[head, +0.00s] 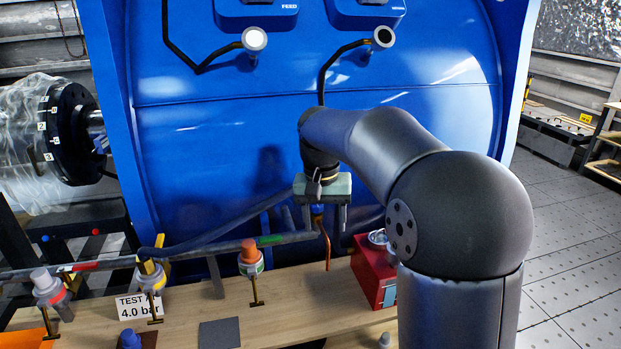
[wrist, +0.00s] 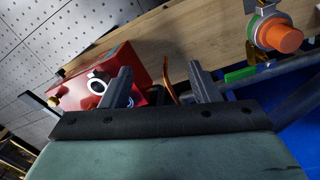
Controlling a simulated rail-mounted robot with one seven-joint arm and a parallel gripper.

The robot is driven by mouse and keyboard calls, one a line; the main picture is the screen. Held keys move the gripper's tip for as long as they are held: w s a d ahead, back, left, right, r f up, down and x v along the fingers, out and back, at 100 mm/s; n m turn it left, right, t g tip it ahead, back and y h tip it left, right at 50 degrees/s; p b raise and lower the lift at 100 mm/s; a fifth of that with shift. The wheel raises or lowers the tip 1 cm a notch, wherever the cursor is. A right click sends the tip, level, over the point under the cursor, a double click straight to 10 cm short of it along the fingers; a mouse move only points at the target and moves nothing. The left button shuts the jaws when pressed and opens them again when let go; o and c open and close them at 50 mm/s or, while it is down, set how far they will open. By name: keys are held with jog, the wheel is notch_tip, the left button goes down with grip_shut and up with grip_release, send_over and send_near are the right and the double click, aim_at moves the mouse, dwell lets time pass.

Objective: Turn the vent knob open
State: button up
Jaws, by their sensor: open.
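My gripper (head: 320,226) is open and points down over the back of the bench, in front of the blue casing. In the wrist view its two fingers (wrist: 160,72) are spread, with a thin copper-coloured tube (wrist: 170,82) showing between them; I see no contact. An orange knob (head: 248,250) on a grey body with a green ring stands left of my gripper, apart from it; it shows at upper right in the wrist view (wrist: 285,38). No readable label marks which is the vent knob.
A red box (head: 375,272) with a round gauge-like top stands right of my gripper. A pipe (head: 205,258) runs along the bench's back. My arm hides the bench's right part.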

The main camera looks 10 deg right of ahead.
jog(key=w+r+m+p, duration=0.3)
jog(key=w+r+p, duration=0.35)
jog(key=w, duration=0.65)
notch_tip(320, 180, up, 3)
jog(key=m+p, duration=0.2)
jog(key=m, duration=0.1)
send_over(317, 208)
jog(key=w, duration=0.2)
jog(key=shift+y, duration=0.4)
notch_tip(317, 208, down, 17)
jog(key=b, duration=0.4)
jog(key=shift+s+d, duration=0.15)
jog(key=c, duration=1)
